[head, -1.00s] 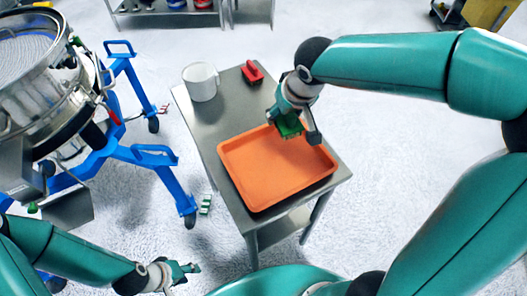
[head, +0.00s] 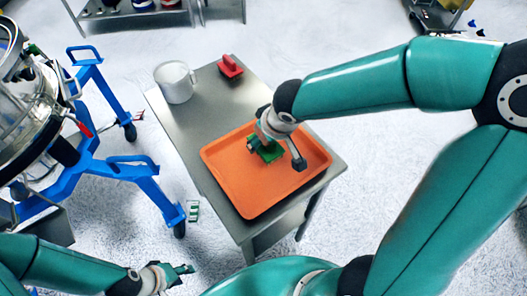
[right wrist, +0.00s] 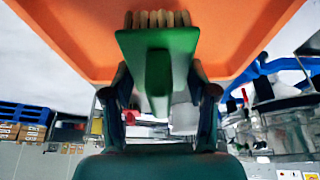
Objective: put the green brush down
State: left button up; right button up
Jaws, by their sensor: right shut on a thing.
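The green brush (head: 268,153) is over the orange tray (head: 222,172) in the head view, low above its floor or on it. My right gripper (head: 262,146) is shut on the brush from above. In the right wrist view the green brush (right wrist: 158,62) sits between the two dark fingers, its pale bristles facing the orange tray (right wrist: 225,40). I cannot tell whether the bristles touch the tray. My left gripper (head: 180,271) is low at the bottom left, away from the table and small; its finger opening is unclear.
The tray lies on a grey metal table (head: 195,130). A white mug (head: 175,84) and a red brush (head: 230,66) stand at its far end. A steel sifter on a blue wheeled frame (head: 120,176) stands left of the table. The tray around the brush is clear.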

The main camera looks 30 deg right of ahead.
aim_at(264, 150)
notch_tip(264, 150, down, 5)
jog(key=shift+f+b, duration=0.1)
jog(key=shift+b, duration=0.85)
jog(key=o, duration=1.1)
jog(key=shift+r+p, duration=0.3)
jog(key=shift+r, duration=0.2)
jog(key=p+v, duration=0.2)
jog(key=v, duration=0.9)
jog(key=shift+s+p, duration=0.25)
jog(key=shift+p, duration=0.05)
